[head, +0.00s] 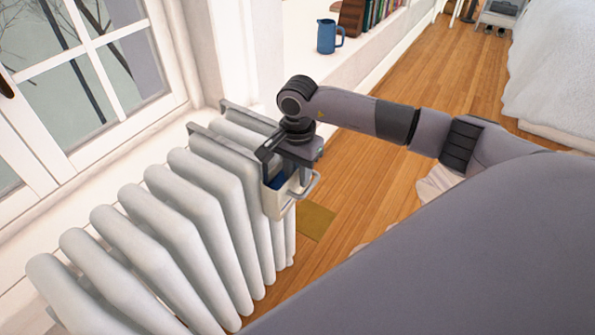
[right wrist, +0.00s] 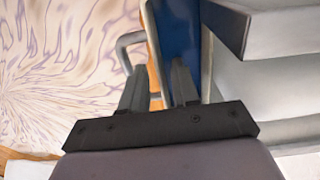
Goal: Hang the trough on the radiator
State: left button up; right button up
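The trough (head: 277,201) is a small pale box with a blue inside and a looped handle on its outer side. It is at the right end of the white radiator (head: 178,206), upright, with dark grey hook arms reaching over the radiator's top. Whether the hooks bear its weight is unclear. My right gripper (head: 293,168) points down at the trough's outer wall. In the right wrist view, its fingers (right wrist: 160,85) are close together on both sides of the rim, beside the handle (right wrist: 127,45) and the blue inside (right wrist: 178,35). My left gripper is out of view.
The window (head: 85,75) and white sill are behind the radiator. A blue jug (head: 328,37) and books (head: 375,14) stand on the ledge at the back. A bed (head: 555,70) is at the far right. Wooden floor (head: 440,70) lies between, with a patterned rug (right wrist: 65,70) near the radiator.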

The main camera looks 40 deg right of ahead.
dwell(0.3)
notch_tip(320, 180, up, 8)
jog(key=p, duration=0.5)
jog(key=shift+p, duration=0.4)
jog(key=shift+s, duration=0.1)
dwell(0.4)
